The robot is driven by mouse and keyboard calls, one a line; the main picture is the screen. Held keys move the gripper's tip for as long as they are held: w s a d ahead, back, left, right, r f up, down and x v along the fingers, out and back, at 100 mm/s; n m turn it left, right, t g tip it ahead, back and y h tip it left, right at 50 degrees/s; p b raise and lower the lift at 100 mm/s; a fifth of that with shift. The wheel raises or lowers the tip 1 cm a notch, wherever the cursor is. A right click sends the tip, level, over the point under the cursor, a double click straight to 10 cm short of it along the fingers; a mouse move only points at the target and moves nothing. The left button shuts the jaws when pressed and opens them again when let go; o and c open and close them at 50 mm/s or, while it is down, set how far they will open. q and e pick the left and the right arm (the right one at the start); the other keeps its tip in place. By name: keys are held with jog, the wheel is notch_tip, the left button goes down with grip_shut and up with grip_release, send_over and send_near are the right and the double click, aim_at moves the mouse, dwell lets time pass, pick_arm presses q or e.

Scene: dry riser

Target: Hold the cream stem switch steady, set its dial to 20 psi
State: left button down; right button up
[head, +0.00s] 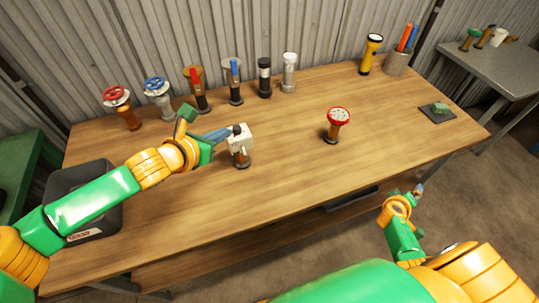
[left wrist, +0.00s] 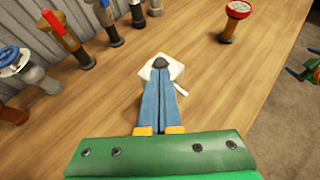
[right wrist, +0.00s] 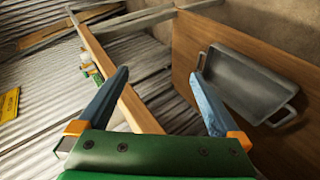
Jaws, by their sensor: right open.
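The cream stem switch (head: 239,142) stands upright on a dark foot on the wooden bench, with a dark knob (head: 237,130) on top. My left gripper (head: 228,133) reaches it from the left. In the left wrist view its blue fingers (left wrist: 160,85) are nearly together, with their tips at the dark knob (left wrist: 161,62), and look shut on it. The cream body (left wrist: 150,74) shows behind the fingertips. The dial's scale and setting cannot be read. My right gripper (right wrist: 165,90) is open and empty, off the bench's front edge.
Several valves and stem fittings line the back, including a red-wheeled one (head: 117,98). Another red-topped valve (head: 337,122) stands right of the switch. A dark bin (head: 78,180) sits at the left end. The bench's front middle is clear. A grey tray (right wrist: 245,80) shows in the right wrist view.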

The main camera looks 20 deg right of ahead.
jog(key=w+d+r+t+h, duration=0.1)
jog(key=w+d+r+h, duration=0.2)
jog(key=r, duration=0.5)
jog(key=w+d+r+t+h, duration=0.1)
jog(key=w+d+r+h, duration=0.2)
jog(key=r, duration=0.6)
jog(key=w+a+r+n+t+y, duration=0.3)
jog(key=w+a+n+t+y, duration=0.15)
jog(key=w+a+n, duration=0.75)
jog(key=n+t+y, duration=0.3)
jog(key=n+y, duration=1)
jog(key=n, duration=1.1)
send_near(238, 139)
jog(key=x, duration=0.4)
jog(key=f+x, duration=0.1)
jog(key=x, duration=0.8)
jog(key=shift+s+d+f, duration=0.15)
jog(key=shift+s+d, duration=0.05)
jog(key=shift+d, duration=0.1)
